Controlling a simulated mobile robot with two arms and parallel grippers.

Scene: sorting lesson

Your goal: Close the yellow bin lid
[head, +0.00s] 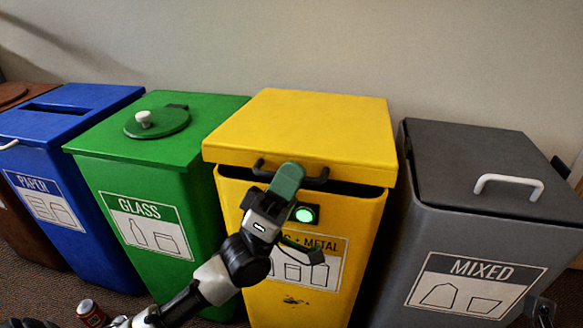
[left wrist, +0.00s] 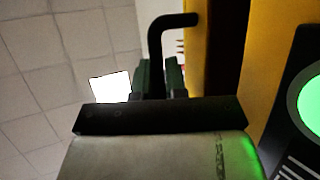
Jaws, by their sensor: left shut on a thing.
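The yellow bin (head: 325,215) stands in the middle right of the head view. Its yellow lid (head: 310,120) is nearly down, with a dark gap under its front edge. A black bar handle (head: 318,181) is on the lid's front. My left gripper (head: 287,178) has green fingers and is shut on this handle. In the left wrist view the black handle (left wrist: 157,48) runs to the green fingers (left wrist: 160,78); the exact grip is partly hidden. A small dark part at the lower right edge may be my right gripper (head: 541,309); its jaws do not show clearly.
A green bin (head: 150,175) and a blue bin (head: 60,150) stand left of the yellow one. A grey bin (head: 440,230) with a white handle stands at right. A green light (head: 304,214) glows on the yellow bin's front. A red can (head: 90,313) is at lower left.

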